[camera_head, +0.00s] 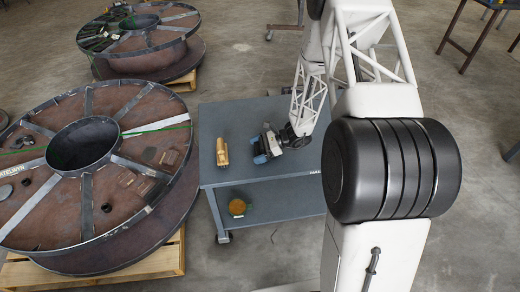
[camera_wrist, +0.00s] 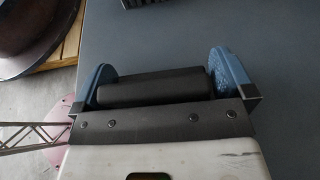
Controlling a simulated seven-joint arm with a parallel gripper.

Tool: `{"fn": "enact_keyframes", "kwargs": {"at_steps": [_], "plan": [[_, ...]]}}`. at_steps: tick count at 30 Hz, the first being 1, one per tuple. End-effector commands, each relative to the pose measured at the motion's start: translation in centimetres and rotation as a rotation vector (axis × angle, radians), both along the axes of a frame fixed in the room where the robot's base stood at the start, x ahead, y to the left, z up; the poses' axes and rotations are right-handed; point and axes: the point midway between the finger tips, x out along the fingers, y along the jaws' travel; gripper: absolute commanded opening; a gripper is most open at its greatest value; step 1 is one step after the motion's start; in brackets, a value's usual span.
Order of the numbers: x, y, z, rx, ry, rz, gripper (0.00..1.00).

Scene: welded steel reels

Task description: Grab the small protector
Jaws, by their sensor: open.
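I cannot tell for sure which thing is the small protector. A tan, blocky object (camera_head: 222,152) lies on the top of a grey cart (camera_head: 240,112), left of my gripper (camera_head: 263,146). My gripper is low over the cart top, with blue pads on its fingers. In the wrist view my gripper (camera_wrist: 162,82) has its blue pads wide apart. A dark grey bar (camera_wrist: 155,88) lies across between them; I cannot tell whether it is part of my gripper. The edge of a dark, ribbed object (camera_wrist: 140,3) shows at the top of the wrist view, mostly cut off.
An orange round object (camera_head: 237,207) is on the cart's lower shelf. A large rusty steel reel (camera_head: 95,150) on a wooden pallet (camera_head: 160,262) stands close to the cart's left. Another reel (camera_head: 138,35) is behind it. The cart top's front part is clear.

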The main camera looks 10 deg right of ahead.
Motion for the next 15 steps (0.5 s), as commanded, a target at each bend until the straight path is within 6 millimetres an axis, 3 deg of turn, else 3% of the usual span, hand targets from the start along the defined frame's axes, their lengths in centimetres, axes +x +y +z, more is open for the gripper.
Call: {"fn": "enact_keyframes", "kwargs": {"at_steps": [14,15], "plan": [[0.0,-0.03,0.0,0.0,0.0,0.0,1.0],[0.0,-0.03,0.0,0.0,0.0,0.0,0.94]]}}
